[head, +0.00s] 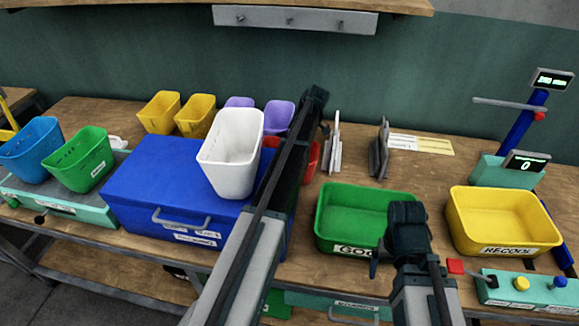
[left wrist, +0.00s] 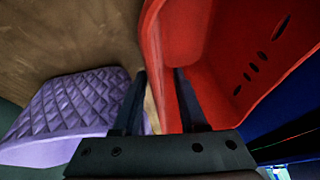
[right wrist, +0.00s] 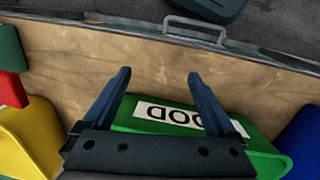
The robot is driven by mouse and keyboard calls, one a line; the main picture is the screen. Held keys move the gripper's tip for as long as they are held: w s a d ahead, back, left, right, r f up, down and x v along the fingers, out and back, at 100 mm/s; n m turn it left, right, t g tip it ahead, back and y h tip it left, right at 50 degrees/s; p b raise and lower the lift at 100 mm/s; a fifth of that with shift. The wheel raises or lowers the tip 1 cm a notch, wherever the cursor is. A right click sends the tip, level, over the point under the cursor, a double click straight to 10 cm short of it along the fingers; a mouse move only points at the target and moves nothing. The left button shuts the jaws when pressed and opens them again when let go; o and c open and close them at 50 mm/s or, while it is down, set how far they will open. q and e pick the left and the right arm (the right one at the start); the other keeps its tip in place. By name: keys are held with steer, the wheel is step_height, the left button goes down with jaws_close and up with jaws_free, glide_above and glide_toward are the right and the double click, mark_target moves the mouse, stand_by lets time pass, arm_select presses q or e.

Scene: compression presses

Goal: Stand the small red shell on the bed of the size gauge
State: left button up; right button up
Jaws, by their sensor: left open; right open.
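A red shell (head: 312,160) stands on the bench behind my left arm, which hides much of it in the head view. In the left wrist view the red shell (left wrist: 200,50) fills the right side. My left gripper (left wrist: 163,75) is open, with the near edge of the red wall between its fingers; I cannot tell if they touch. A teal device with a blue post and a grey crossbar (head: 508,104), seemingly the size gauge, stands at the right back. Its bed is not clearly seen. My right gripper (right wrist: 160,75) is open and empty above the front of the green bin (right wrist: 265,150).
Purple shells (head: 278,116) stand close beside the red one. A white shell (head: 232,150) stands on a blue case (head: 150,180) left of my left arm. A yellow bin (head: 503,220) and a control box (head: 530,292) are at right. Grey upright plates (head: 380,150) stand at the back.

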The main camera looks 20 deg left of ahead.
arm_select(q)
steer(key=shift+f, duration=0.25)
stand_by(0.4)
jaws_close()
stand_by(1.3)
